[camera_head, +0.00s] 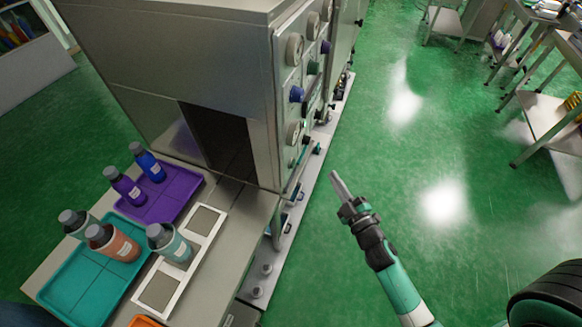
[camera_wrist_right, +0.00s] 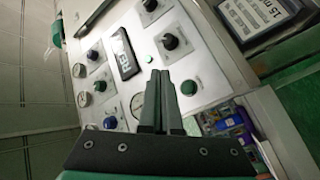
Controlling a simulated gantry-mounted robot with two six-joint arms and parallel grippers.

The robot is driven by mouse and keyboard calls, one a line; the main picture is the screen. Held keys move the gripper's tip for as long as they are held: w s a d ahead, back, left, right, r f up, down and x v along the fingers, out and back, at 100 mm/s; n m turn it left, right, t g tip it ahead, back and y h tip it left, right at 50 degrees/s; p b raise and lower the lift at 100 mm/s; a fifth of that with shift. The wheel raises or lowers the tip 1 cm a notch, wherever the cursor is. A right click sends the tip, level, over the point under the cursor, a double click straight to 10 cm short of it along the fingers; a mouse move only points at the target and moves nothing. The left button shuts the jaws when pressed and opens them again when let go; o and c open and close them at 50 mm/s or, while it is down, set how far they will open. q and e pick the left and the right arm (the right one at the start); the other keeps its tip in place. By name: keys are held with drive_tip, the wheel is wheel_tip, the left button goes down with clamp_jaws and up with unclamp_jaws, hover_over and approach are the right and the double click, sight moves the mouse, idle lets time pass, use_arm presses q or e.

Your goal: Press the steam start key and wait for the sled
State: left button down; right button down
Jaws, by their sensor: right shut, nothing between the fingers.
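The steam tunnel machine (camera_head: 180,60) is a grey metal box with a dark opening above a bench. Its control panel (camera_head: 292,100) carries gauges, knobs and keys. In the right wrist view the panel (camera_wrist_right: 205,60) shows black knobs (camera_wrist_right: 171,41), a green round key or knob (camera_wrist_right: 188,87), a small lit green lamp (camera_wrist_right: 149,59) and a dark display (camera_wrist_right: 124,52). I cannot tell which one is the steam start key. My right gripper (camera_head: 341,187) is shut and empty, in front of the panel and apart from it. A white two-window carrier (camera_head: 186,262), possibly the sled, lies before the opening. My left gripper is not in view.
A teal tray (camera_head: 75,292) and a purple tray (camera_head: 180,200) lie on the bench with several capped bottles around them. A teal-grey bottle (camera_head: 169,245) stands at the carrier. Open green floor (camera_head: 410,150) is right of the machine, with metal tables (camera_head: 550,125) beyond.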

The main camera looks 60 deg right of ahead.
sight(293, 164)
drive_tip(key=w+a+b, duration=0.1)
drive_tip(key=w+b, duration=0.5)
drive_tip(key=w, duration=0.2)
drive_tip(key=shift+w+a, duration=0.3)
drive_tip(key=shift+w, duration=0.05)
drive_tip(key=shift+w, duration=0.1)
idle(1.9)
drive_tip(key=shift+w+a+r+b, duration=0.1)
drive_tip(key=shift+w+b, duration=0.2)
